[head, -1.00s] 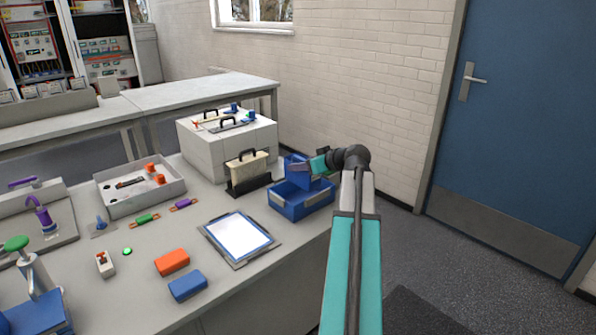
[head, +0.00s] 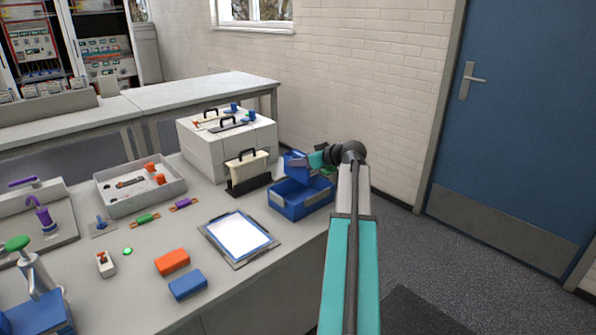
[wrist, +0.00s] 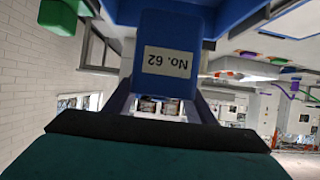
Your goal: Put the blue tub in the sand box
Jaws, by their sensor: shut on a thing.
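The blue tub (head: 293,158) is in my gripper (head: 303,163), tilted, over the right part of the table. It fills the upper middle of the wrist view (wrist: 167,30), with a white label reading "No. 62", between my two fingers (wrist: 160,98). My gripper is shut on it. Directly below is an open blue box (head: 290,208) with pale label plates, the likeliest sand box. Its inside is partly hidden by the tub and gripper. I cannot tell whether the tub touches the box.
A black stand with a cream block (head: 248,172) is close left of the box. A white case (head: 225,148) is behind it. A framed white pad (head: 238,236) lies in front left. A grey tray (head: 140,203) is farther left. The table's right edge is close to the box.

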